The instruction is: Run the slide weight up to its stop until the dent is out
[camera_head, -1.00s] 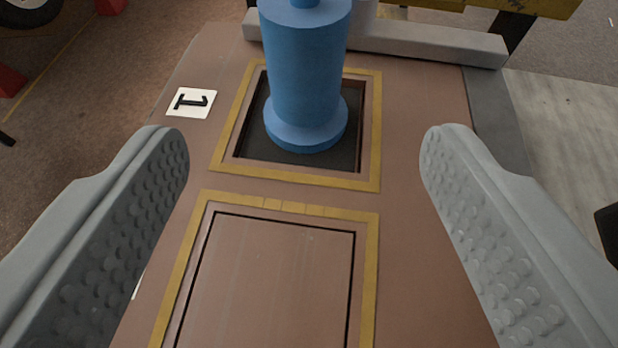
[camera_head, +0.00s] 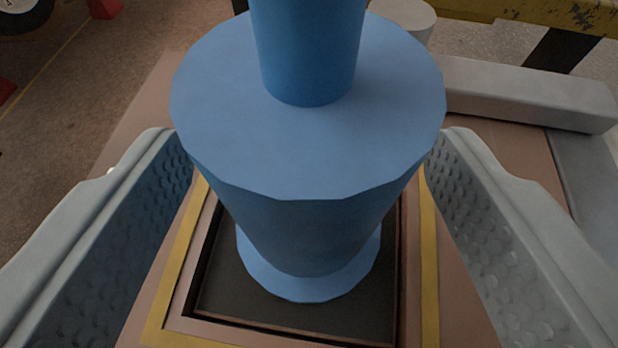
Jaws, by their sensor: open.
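A blue stepped cylinder (camera_head: 308,165) stands upright in a dark square recess (camera_head: 300,318) with a yellow border. It has a narrower shaft on top, a wide body and a flange at its foot. It may be the tool with the slide weight; I cannot tell a separate weight on it. My gripper (camera_head: 307,140) is open, with one studded finger on each side of the wide body. The fingertips look very close to its sides; I cannot tell whether they touch. The shaft's top is cut off by the picture edge. No dent shows.
The recess is in a brownish bench top (camera_head: 470,290). A grey beam (camera_head: 530,90) lies at the back right, with a yellow scuffed bar (camera_head: 540,15) behind it. A red object (camera_head: 103,8) stands on the floor at the back left.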

